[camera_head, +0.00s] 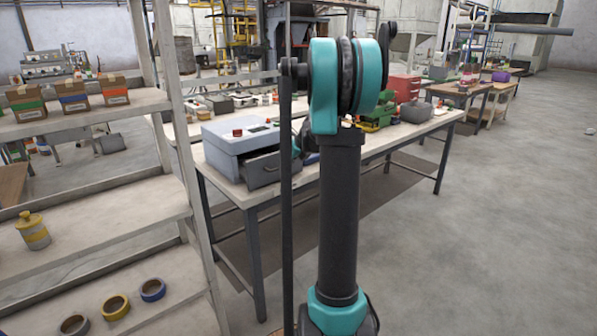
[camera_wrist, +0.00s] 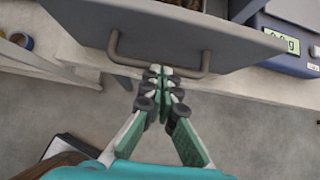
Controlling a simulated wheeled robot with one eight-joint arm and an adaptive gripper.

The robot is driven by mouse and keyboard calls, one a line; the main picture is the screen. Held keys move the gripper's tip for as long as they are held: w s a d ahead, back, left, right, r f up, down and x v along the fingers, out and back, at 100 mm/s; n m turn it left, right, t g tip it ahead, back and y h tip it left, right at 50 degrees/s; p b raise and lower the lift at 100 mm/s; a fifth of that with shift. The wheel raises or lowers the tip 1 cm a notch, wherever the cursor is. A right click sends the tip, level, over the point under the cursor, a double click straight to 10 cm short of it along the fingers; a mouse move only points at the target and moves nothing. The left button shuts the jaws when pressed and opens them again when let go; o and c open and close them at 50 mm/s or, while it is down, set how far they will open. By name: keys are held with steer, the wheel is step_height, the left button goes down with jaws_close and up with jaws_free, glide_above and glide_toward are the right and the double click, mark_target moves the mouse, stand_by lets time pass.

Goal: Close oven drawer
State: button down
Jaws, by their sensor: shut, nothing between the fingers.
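In the wrist view the grey drawer front (camera_wrist: 165,22) spans the top and carries a bent bar handle (camera_wrist: 113,48). My gripper (camera_wrist: 160,72) is shut and empty, its fingertips at the middle of the handle's bar. I cannot tell whether they touch it. In the head view my arm hides the gripper.
A scale with a lit display (camera_wrist: 281,40) stands right of the drawer in the wrist view. A shelf rack (camera_head: 95,260) with tape rolls (camera_head: 116,307) is at the left. Green bins (camera_head: 380,113) and red drawers (camera_head: 404,88) stand further along the table.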

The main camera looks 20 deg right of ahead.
mark_target(275, 157)
steer(key=w+a, duration=0.1)
steer(key=w, duration=0.1)
steer(key=w+a, duration=0.1)
steer(key=w, duration=0.5)
steer(key=shift+a, duration=0.4)
steer(key=shift+s, duration=0.1)
steer(key=s, duration=0.1)
steer(key=s+d+r, duration=0.1)
steer(key=s, duration=0.2)
steer(key=shift+s+d+r, duration=0.15)
steer(key=shift+d, duration=0.15)
steer(key=v, duration=0.9)
steer(key=s+a+f+n+g, duration=0.1)
steer(key=s+a+f+n, duration=0.35)
steer(key=s+n, duration=0.3)
steer(key=s+a+f+n+g, duration=0.1)
steer(key=s+a+f+n, duration=0.3)
steer(key=s+a+n, duration=0.4)
steer(key=s+f+n+h, duration=0.1)
steer(key=s+f+n, duration=0.3)
steer(key=s, duration=0.4)
steer(key=s+a+f+n, duration=0.1)
steer(key=s+f+n, duration=0.3)
steer(key=s+n, duration=0.3)
steer(key=s+a+f+n+g+h, duration=0.1)
steer(key=s+f+n, duration=0.4)
steer(key=s, duration=0.4)
steer(key=shift+h, duration=0.3)
